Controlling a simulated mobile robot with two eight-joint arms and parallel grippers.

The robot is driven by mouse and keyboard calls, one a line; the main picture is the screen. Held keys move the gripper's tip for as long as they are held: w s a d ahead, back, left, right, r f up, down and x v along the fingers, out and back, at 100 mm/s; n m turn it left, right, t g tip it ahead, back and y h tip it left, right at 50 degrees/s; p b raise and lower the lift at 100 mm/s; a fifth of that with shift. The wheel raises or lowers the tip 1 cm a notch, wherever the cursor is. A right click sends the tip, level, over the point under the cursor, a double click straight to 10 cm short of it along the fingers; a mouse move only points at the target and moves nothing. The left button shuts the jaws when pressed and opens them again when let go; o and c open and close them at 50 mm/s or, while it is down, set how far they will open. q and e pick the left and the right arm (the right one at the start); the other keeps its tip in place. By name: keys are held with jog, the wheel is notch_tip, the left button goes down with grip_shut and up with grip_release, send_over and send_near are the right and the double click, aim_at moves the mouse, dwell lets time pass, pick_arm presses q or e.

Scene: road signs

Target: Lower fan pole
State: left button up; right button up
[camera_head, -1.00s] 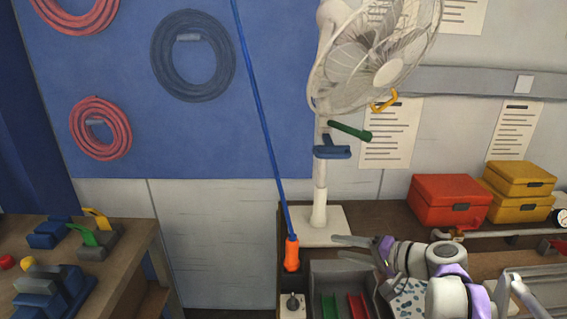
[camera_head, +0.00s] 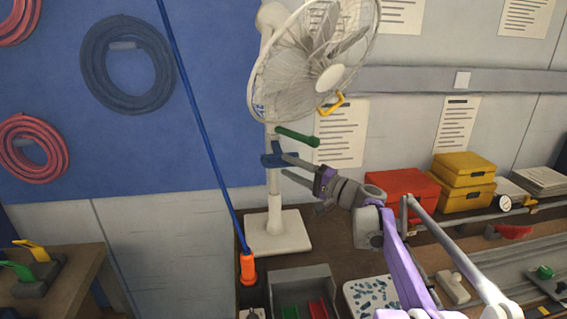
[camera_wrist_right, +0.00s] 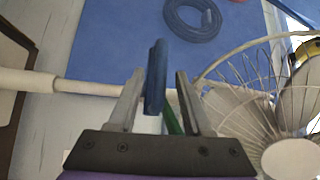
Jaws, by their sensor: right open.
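The white pedestal fan (camera_head: 318,62) stands on a pale square base (camera_head: 290,238) at the back of the bench. On its pole (camera_head: 273,195) are a blue clamp handle (camera_head: 277,160) and, above it, a green handle (camera_head: 298,137). A yellow handle (camera_head: 332,104) is by the fan head. My right gripper (camera_head: 284,166) is open at the blue handle. In the right wrist view the blue handle (camera_wrist_right: 156,78) lies between the two open fingers (camera_wrist_right: 158,105), with the pole (camera_wrist_right: 75,86) running sideways behind. I cannot tell whether the fingers touch the handle. My left gripper is not in view.
An orange-handled blue rod (camera_head: 247,268) leans left of the fan. A grey tray (camera_head: 302,276) lies in front of the base. Red (camera_head: 401,190) and yellow (camera_head: 464,181) boxes stand to the right, behind my right arm.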

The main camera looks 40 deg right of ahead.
jog(key=shift+x, duration=1.1)
grip_shut()
dwell(0.7)
